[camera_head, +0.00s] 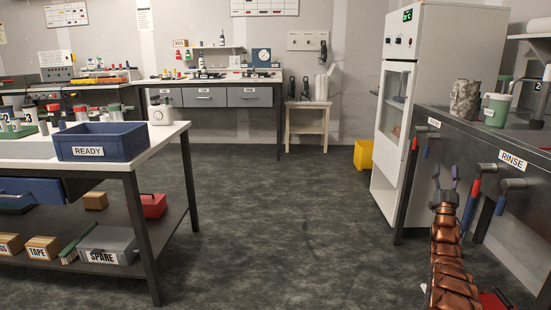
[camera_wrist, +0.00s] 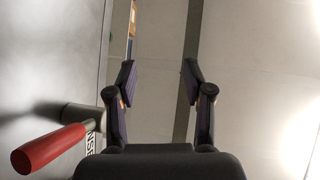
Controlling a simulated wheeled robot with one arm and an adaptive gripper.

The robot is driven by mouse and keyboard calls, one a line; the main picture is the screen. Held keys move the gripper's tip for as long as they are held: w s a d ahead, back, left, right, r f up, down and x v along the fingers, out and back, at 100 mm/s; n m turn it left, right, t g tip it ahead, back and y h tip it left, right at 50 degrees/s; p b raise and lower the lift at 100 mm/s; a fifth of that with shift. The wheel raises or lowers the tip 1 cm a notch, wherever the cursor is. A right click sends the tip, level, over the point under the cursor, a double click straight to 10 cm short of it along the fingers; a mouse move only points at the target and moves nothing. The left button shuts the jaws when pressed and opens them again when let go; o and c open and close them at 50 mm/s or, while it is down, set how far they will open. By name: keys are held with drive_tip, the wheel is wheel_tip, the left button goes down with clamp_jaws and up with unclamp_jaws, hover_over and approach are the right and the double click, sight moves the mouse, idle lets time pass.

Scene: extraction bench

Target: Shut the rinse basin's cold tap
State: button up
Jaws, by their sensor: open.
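The rinse basin's label (camera_head: 513,160) is on the front of the dark bench at the right. Below it, a grey tap with a blue lever (camera_head: 500,206) hangs steeply downward; I take this as the cold tap. A second tap with a red lever (camera_head: 475,188) sits to its left, and this red lever (camera_wrist: 48,149) shows large at the lower left of the wrist view. My gripper (camera_head: 446,178) is open and empty, left of both taps in the head view. In the wrist view its fingers (camera_wrist: 158,80) stand apart with nothing between them. The blue lever is not visible there.
Farther along the bench, another red lever (camera_head: 415,143) and blue lever (camera_head: 427,149) hang from its front. A white cabinet (camera_head: 440,60) stands beyond. A blue READY bin (camera_head: 101,136) is on the left table. The floor between is clear.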

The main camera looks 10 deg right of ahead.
drive_tip(key=w+a+r+g+y+p, duration=0.4)
drive_tip(key=w+a+r+g+p, duration=0.2)
drive_tip(key=w+a+r+p, duration=0.45)
drive_tip(key=s+a+r+n+g+y+p, duration=0.1)
drive_tip(key=s+a+r+g+y+p, duration=0.25)
drive_tip(key=a, duration=0.55)
drive_tip(key=s+a+r+n+g+y+p, duration=0.1)
drive_tip(key=s+a+r+g+y+p, duration=0.3)
drive_tip(key=a, duration=0.6)
drive_tip(key=s+a+r+n+g+y+p, duration=0.2)
drive_tip(key=s+a+g+p, duration=0.6)
drive_tip(key=s+a, duration=1.4)
drive_tip(key=s+a+r+n+g+p, duration=0.1)
drive_tip(key=s+a+p, duration=0.1)
drive_tip(key=s, duration=0.9)
drive_tip(key=s+a+r+n+g+p, duration=0.1)
drive_tip(key=s+a+g+p, duration=0.1)
drive_tip(key=s, duration=0.9)
drive_tip(key=s+a+r+n+g+p, duration=0.1)
drive_tip(key=s+a+g+p, duration=0.1)
drive_tip(key=s+p, duration=0.4)
drive_tip(key=s+a, duration=0.1)
drive_tip(key=s, duration=0.4)
drive_tip(key=shift+a+y, duration=0.15)
drive_tip(key=shift+y, duration=0.2)
drive_tip(key=shift+r, duration=0.1)
